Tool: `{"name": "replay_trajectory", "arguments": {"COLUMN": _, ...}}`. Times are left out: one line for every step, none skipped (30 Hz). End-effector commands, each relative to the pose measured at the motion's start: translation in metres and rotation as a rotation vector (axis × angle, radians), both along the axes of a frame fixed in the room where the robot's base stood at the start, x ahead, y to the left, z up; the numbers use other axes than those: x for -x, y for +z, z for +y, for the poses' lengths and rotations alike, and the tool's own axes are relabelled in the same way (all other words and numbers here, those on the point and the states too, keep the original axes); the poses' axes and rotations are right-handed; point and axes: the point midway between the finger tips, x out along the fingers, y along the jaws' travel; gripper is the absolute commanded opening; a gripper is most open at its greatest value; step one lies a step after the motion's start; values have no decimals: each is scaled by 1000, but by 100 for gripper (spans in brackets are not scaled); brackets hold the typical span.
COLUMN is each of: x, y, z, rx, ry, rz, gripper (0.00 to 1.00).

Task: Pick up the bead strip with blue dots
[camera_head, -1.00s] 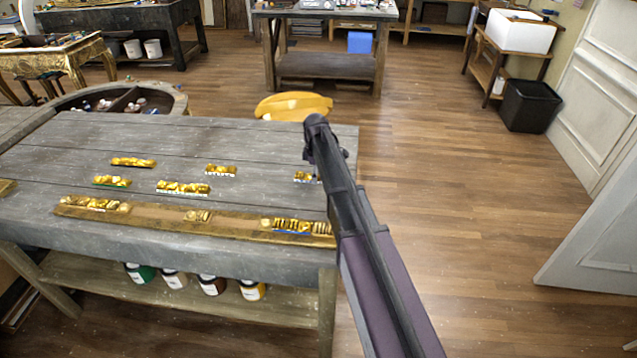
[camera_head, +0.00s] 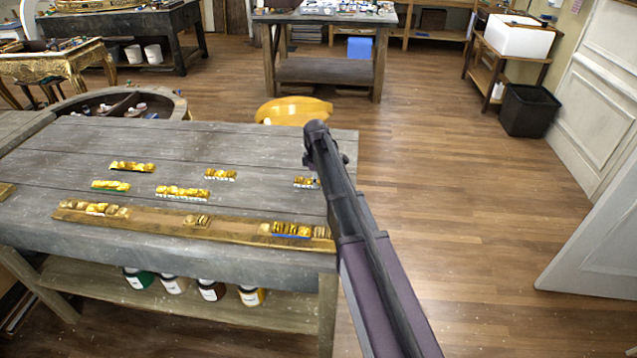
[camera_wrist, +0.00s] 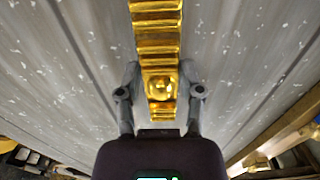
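In the wrist view, my gripper (camera_wrist: 160,78) is open, its two grey fingers on either side of a ribbed gold strip (camera_wrist: 156,45). I see no blue dots on it from here, and I cannot tell whether the fingers touch it. In the head view, my arm's dark end is over the table's right side, and the fingers are hidden. A short gold strip (camera_head: 305,182) with small pale or bluish dots lies beside my arm, partly covered by it. Another gold strip (camera_head: 292,230) with a blue line along its front edge lies on the brown board.
Several gold strips lie on the grey wooden table (camera_head: 60,150), one with a green edge (camera_head: 111,186), others with white dots (camera_head: 182,192). A brown board (camera_head: 160,222) runs along the front. A yellow stool (camera_head: 293,110) stands behind.

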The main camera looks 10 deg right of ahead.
Motion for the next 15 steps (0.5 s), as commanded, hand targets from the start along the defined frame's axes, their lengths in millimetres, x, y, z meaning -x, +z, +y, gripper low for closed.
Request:
{"name": "replay_trajectory", "arguments": {"x": 0, "y": 0, "z": 0, "rx": 0, "ry": 0, "rz": 0, "gripper": 5}}
{"name": "replay_trajectory", "arguments": {"x": 0, "y": 0, "z": 0, "rx": 0, "ry": 0, "rz": 0, "gripper": 0}}
{"name": "replay_trajectory", "arguments": {"x": 0, "y": 0, "z": 0, "rx": 0, "ry": 0, "rz": 0, "gripper": 0}}
{"name": "replay_trajectory", "arguments": {"x": 0, "y": 0, "z": 0, "rx": 0, "ry": 0, "rz": 0, "gripper": 0}}
{"name": "replay_trajectory", "arguments": {"x": 0, "y": 0, "z": 0, "rx": 0, "ry": 0, "rz": 0, "gripper": 0}}
{"name": "replay_trajectory", "arguments": {"x": 0, "y": 0, "z": 0, "rx": 0, "ry": 0, "rz": 0, "gripper": 0}}
{"name": "replay_trajectory", "arguments": {"x": 0, "y": 0, "z": 0, "rx": 0, "ry": 0, "rz": 0, "gripper": 0}}
{"name": "replay_trajectory", "arguments": {"x": 0, "y": 0, "z": 0, "rx": 0, "ry": 0, "rz": 0, "gripper": 0}}
{"name": "replay_trajectory", "arguments": {"x": 0, "y": 0, "z": 0, "rx": 0, "ry": 0, "rz": 0, "gripper": 0}}
{"name": "replay_trajectory", "arguments": {"x": 0, "y": 0, "z": 0, "rx": 0, "ry": 0, "rz": 0, "gripper": 0}}
{"name": "replay_trajectory", "arguments": {"x": 0, "y": 0, "z": 0, "rx": 0, "ry": 0, "rz": 0, "gripper": 0}}
{"name": "replay_trajectory", "arguments": {"x": 0, "y": 1, "z": 0, "rx": 0, "ry": 0, "rz": 0, "gripper": 0}}
{"name": "replay_trajectory", "arguments": {"x": 0, "y": 1, "z": 0, "rx": 0, "ry": 0, "rz": 0, "gripper": 0}}
{"name": "replay_trajectory", "arguments": {"x": 0, "y": 1, "z": 0, "rx": 0, "ry": 1, "rz": 0, "gripper": 0}}
{"name": "replay_trajectory", "arguments": {"x": 0, "y": 2, "z": 0, "rx": 0, "ry": 1, "rz": 0, "gripper": 0}}
